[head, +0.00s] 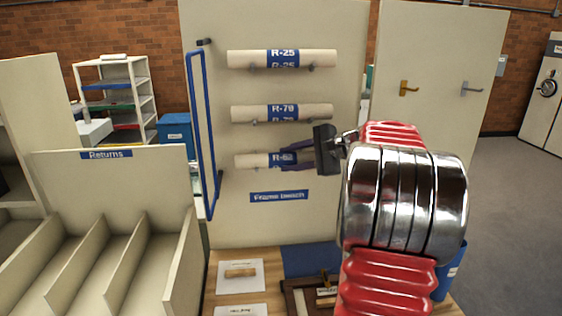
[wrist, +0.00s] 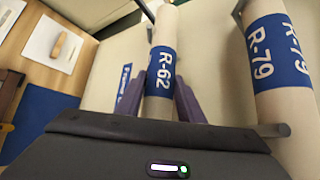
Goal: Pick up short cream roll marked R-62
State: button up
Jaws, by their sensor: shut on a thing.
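The short cream roll marked R-62 (head: 252,160) is the lowest of three rolls on the upright panel, with a blue label band. In the wrist view the R-62 roll (wrist: 164,50) runs up from my gripper (wrist: 167,97), its blue label between the two purple fingers. My gripper (head: 292,157) is shut on the roll at its label, in front of the panel. The roll's right end is hidden behind the gripper in the head view. In the wrist view a metal peg shows by the roll's far part; I cannot tell if they touch.
The roll marked R-79 (head: 245,113) lies on pegs just above, and roll R-25 (head: 250,58) is higher. A blue rail frame (head: 202,130) stands at the panel's left. A wooden bench (head: 225,257) with cards lies below; a Returns rack (head: 165,180) stands left.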

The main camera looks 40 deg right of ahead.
jog(key=shift+c, duration=1.4)
jog(key=shift+s+d+r, duration=0.15)
jog(key=shift+s+r, duration=0.2)
jog(key=shift+r, duration=0.05)
jog(key=v, duration=1.5)
jog(key=shift+r, duration=0.45)
